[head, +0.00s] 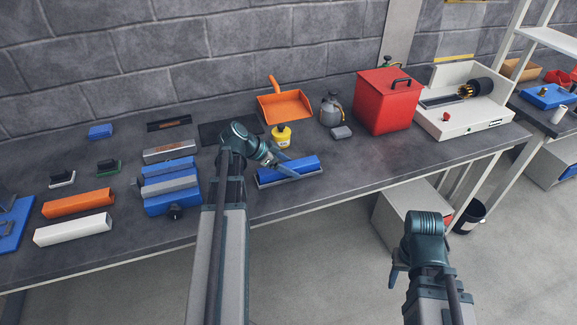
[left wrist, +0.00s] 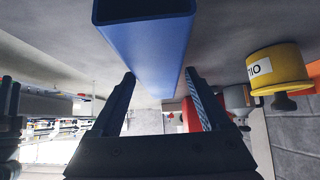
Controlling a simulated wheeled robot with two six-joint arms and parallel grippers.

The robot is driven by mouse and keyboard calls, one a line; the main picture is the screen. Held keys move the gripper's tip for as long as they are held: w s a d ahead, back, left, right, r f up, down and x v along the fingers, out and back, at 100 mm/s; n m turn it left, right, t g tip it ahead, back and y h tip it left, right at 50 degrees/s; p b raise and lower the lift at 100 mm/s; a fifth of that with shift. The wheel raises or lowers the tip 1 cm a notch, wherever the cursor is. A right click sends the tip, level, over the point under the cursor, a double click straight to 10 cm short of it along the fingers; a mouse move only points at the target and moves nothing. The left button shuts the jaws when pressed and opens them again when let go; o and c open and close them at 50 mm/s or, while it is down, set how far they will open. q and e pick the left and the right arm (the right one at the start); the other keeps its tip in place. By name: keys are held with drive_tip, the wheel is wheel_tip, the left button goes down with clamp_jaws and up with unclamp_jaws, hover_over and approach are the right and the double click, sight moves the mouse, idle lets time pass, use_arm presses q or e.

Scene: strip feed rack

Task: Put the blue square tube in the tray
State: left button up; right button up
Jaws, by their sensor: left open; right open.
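A dark flat tray-like piece (head: 212,134) lies behind my left wrist, partly hidden. My right gripper (head: 394,272) hangs off the bench's front, open and empty.
A yellow can (head: 281,136), an orange dustpan (head: 285,106) and a red box (head: 385,103) stand behind the tube.

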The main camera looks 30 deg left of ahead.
use_arm(q)
drive_tip(key=shift+r, duration=0.25)
drive_tip(key=p+v, duration=0.8)
drive_tip(key=v, duration=0.2)
drive_tip(key=shift+r, duration=0.2)
drive_tip(key=shift+s+a+r+p, duration=0.4)
drive_tip(key=shift+s+r, duration=0.05)
drive_tip(key=shift+s, duration=0.15)
drive_tip(key=s+d+f+n+g+y, duration=0.1)
drive_tip(key=s+d+f+g+y, duration=0.1)
drive_tip(key=d, duration=1)
drive_tip(key=s+d+f+n+g+y, duration=0.1)
drive_tip(key=s+d+f+g+y, duration=0.1)
drive_tip(key=d, duration=1)
drive_tip(key=s+d+f+n+g+y, duration=0.2)
drive_tip(key=s+d, duration=0.4)
drive_tip(key=d, duration=0.6)
drive_tip(key=shift+f+g+y, duration=0.2)
drive_tip(key=shift+g+y, duration=0.3)
drive_tip(key=shift+y, duration=0.2)
